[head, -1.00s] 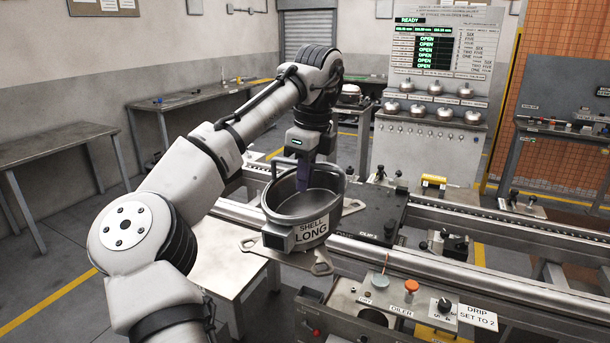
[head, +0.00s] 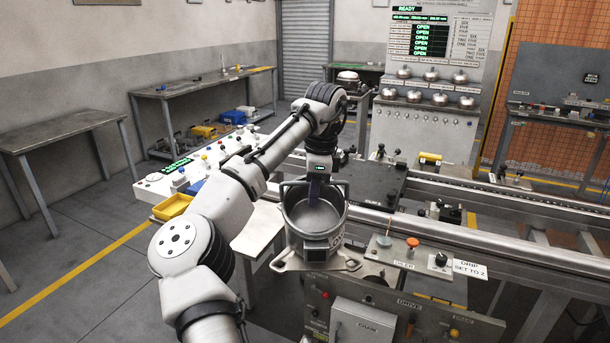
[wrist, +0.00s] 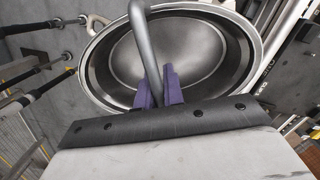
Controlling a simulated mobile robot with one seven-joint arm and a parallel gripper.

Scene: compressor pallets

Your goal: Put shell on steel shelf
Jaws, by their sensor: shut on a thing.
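The shell is an open grey metal pot (head: 316,216) with a bail handle, a small box on its front and mounting feet at its base. In the head view it is upright near the picture's middle, in front of the conveyor rails. My gripper (head: 314,190) is above it, its purple fingers shut on the handle. In the wrist view the fingers (wrist: 160,92) pinch the handle bar, with the shell's empty inside (wrist: 180,52) behind. I cannot tell from the head view whether the feet touch anything. No steel shelf is clearly identifiable.
The conveyor rail (head: 460,210) runs right behind the shell. A button panel (head: 190,165) and yellow bin (head: 172,206) are at the left. A bare grey table (head: 60,138) stands far left, with open floor before it.

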